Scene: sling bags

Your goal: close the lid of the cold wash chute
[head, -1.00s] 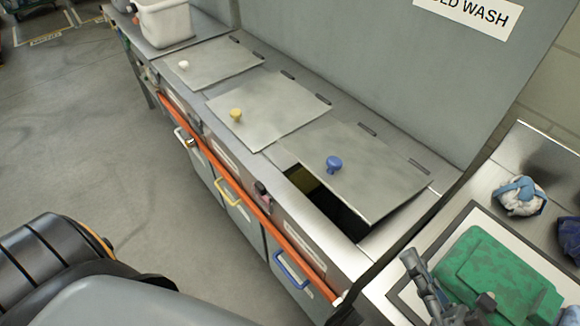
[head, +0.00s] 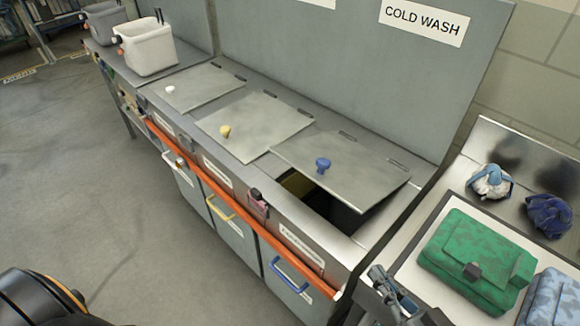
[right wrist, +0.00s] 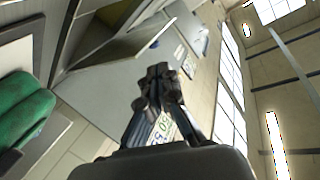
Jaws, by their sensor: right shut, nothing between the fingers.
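The cold wash chute lid (head: 345,176) is a grey metal panel with a blue knob (head: 323,165). It is hinged at the back and tilted up, with a dark opening (head: 331,211) showing under its front edge. The "COLD WASH" sign (head: 424,20) is on the panel behind it. My right gripper (head: 388,282) is low at the right of the head view, in front of the side table and apart from the lid. It is shut and empty. In the right wrist view the gripper (right wrist: 158,72) also shows closed. My left gripper is not in view.
Lids with a yellow knob (head: 225,131) and a white knob (head: 169,89) sit to the left. An orange rail (head: 215,168) runs along the front. A green bag (head: 474,262) lies on the right table. A white bin (head: 147,46) stands at the far left.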

